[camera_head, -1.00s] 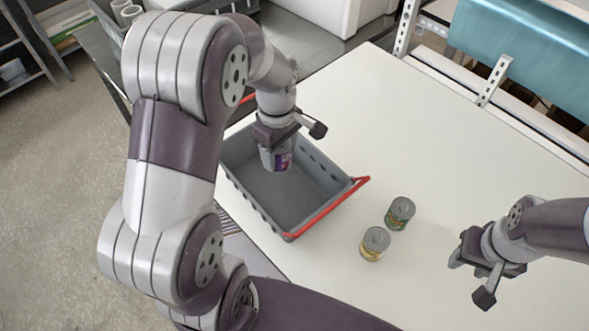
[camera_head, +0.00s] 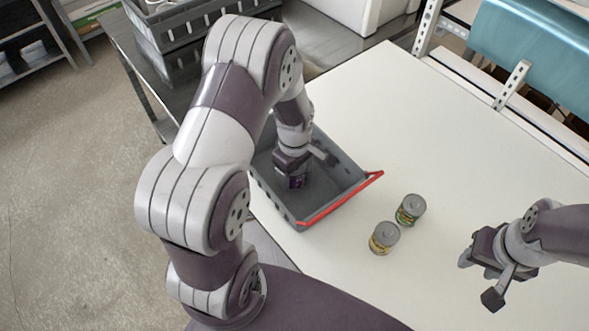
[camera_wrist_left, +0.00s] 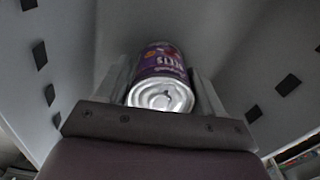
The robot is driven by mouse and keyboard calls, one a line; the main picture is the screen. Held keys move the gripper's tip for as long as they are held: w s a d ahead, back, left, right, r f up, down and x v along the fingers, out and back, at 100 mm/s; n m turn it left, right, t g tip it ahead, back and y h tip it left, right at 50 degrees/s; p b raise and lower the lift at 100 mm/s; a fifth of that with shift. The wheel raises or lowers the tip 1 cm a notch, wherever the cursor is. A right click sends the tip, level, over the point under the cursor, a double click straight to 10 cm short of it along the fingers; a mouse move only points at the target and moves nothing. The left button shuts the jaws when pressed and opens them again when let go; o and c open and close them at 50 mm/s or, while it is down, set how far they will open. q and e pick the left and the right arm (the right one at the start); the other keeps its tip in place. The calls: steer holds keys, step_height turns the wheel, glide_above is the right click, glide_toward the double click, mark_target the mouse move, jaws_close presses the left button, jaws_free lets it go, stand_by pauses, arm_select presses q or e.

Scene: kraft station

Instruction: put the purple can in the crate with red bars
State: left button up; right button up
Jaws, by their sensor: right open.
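The purple can (camera_head: 297,182) is inside the grey crate with red bars (camera_head: 268,190), low between its walls. My left gripper (camera_head: 296,178) reaches down into the crate around the can. In the left wrist view, the purple can (camera_wrist_left: 160,72) sits between the two fingers of my left gripper (camera_wrist_left: 165,85), its silver end facing the camera. The fingers look close along its sides; the can's contact with the crate floor is hidden. My right gripper (camera_head: 478,270) is open and empty above the table at the right.
Two other cans, one green-labelled (camera_head: 410,209) and one yellow-labelled (camera_head: 384,238), stand on the white table (camera_head: 450,150) right of the crate. Another grey crate (camera_head: 185,30) stands at the back left. The table's middle is clear.

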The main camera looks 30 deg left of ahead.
arm_select(q)
steer(key=shift+o, duration=0.9)
steer(key=shift+w, duration=0.15)
steer(key=shift+r, duration=0.15)
step_height(320, 180, up, 12)
steer(key=shift+f+b, duration=0.2)
steer(key=shift+b, duration=0.7)
steer(key=s+d+f+m+t, duration=0.1)
steer(key=s+d+m, duration=0.4)
steer(key=s+m, duration=0.4)
steer(key=m, duration=0.5)
steer(key=shift+d+f+m, duration=0.15)
steer(key=shift+f+m, duration=0.1)
steer(key=shift+m, duration=0.15)
